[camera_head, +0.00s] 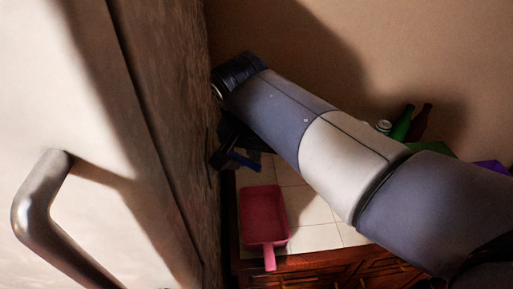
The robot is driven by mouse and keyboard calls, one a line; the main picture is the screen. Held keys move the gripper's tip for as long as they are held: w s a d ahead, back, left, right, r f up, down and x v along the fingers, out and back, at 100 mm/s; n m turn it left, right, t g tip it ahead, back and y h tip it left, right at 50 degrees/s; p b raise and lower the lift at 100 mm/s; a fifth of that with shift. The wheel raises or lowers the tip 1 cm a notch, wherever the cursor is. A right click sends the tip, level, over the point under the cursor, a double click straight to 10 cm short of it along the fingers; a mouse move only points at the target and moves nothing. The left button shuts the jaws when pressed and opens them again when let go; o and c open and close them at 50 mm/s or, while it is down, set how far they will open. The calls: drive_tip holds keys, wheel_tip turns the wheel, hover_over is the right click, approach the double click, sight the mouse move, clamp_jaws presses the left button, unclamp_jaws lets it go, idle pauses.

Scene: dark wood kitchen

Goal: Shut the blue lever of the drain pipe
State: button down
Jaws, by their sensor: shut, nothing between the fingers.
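My arm reaches from the lower right to the upper left, and its wrist is beside the wooden side of the tall unit. My gripper (222,158) is the dark shape below the wrist, small and in shadow, shut with nothing in it. A small blue piece (244,160) shows just right of my gripper, above the tiled top; it looks like the blue lever. I cannot tell whether my gripper touches it. The drain pipe cannot be made out in the shadow behind my wrist.
A pink dustpan-like tray (264,214) lies on the white tiled top (315,238). A green bottle (402,123) and a dark red bottle (420,122) stand behind my arm. A large pale door (120,140) with a metal handle (38,205) fills the left.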

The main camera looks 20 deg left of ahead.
drive_tip(key=shift+s+a, duration=0.15)
drive_tip(key=shift+s, duration=0.9)
drive_tip(key=shift+w+a+p, duration=0.3)
drive_tip(key=shift+w+a, duration=0.05)
drive_tip(key=shift+w, duration=0.4)
drive_tip(key=w+d, duration=0.3)
wheel_tip(320, 180, up, 10)
drive_tip(key=s+a, duration=0.2)
drive_tip(key=shift+s+a+f, duration=0.2)
drive_tip(key=shift+a+f, duration=0.05)
drive_tip(key=shift+a, duration=0.05)
